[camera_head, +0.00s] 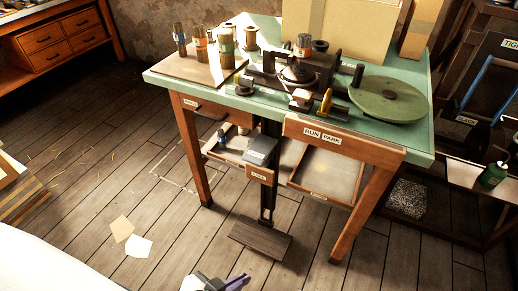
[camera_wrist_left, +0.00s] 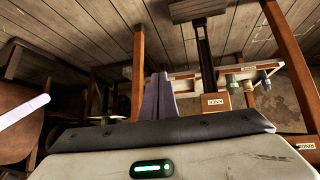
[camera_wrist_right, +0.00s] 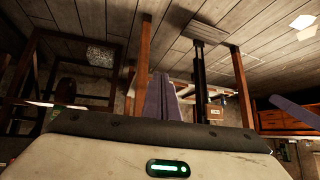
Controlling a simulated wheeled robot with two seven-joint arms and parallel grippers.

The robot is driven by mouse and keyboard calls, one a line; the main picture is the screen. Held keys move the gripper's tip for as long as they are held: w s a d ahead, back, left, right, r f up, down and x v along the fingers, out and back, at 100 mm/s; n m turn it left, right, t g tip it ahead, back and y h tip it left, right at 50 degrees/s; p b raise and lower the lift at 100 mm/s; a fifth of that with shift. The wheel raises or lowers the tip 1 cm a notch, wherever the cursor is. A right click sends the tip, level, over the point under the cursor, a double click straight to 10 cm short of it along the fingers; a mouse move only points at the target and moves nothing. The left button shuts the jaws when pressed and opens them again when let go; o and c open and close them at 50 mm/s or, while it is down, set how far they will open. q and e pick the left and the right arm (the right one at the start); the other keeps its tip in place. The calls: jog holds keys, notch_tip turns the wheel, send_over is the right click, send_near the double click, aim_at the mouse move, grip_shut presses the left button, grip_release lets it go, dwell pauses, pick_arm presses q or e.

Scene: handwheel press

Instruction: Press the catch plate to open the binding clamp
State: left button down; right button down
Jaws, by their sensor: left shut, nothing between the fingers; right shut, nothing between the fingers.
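A dark clamp-like press (camera_head: 296,70) stands on the green-topped bench, with small blocks and a yellow-handled tool in front of it. I cannot tell for sure which part is the catch plate. A wide dark plate (camera_head: 260,239) sits low at the foot of a dark post under the bench; it also shows in the left wrist view (camera_wrist_left: 198,9) and the right wrist view (camera_wrist_right: 201,33). My left gripper (camera_head: 238,282) is at the bottom edge of the head view, shut and empty, well short of the bench. My right gripper (camera_wrist_right: 165,98) shows in its wrist view, shut and empty.
The bench (camera_head: 270,103) has open drawers and trays hanging below its front edge. A round green disc (camera_head: 389,98) lies at its right end, spools and jars at its left. A dark rack (camera_head: 480,180) stands at right. The floor before the bench is mostly clear, with loose papers (camera_head: 138,246).

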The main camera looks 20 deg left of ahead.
dwell(0.3)
